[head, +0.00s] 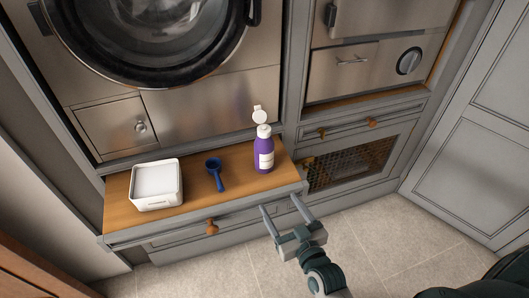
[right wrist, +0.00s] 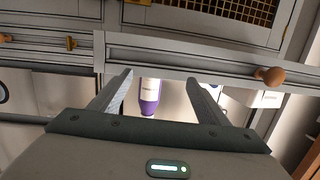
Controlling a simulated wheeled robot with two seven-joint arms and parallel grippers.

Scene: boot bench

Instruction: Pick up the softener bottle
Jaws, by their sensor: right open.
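The softener bottle (head: 264,152) is purple with a white label and a white cap that stands flipped open. It is upright near the right end of the wooden bench top in the head view. My right gripper (head: 278,208) is open and empty, in front of the bench's front edge and apart from the bottle. In the right wrist view the bottle (right wrist: 149,95) shows between the two fingers (right wrist: 158,82), beyond the drawer front and partly hidden. My left gripper is not in view.
On the wooden top (head: 121,214) sit a white tub (head: 157,197) at left and a blue scoop (head: 216,175) left of the bottle. A drawer front with a wooden knob (head: 211,228) is below. A washer door (head: 150,30) stands behind. The tiled floor is clear.

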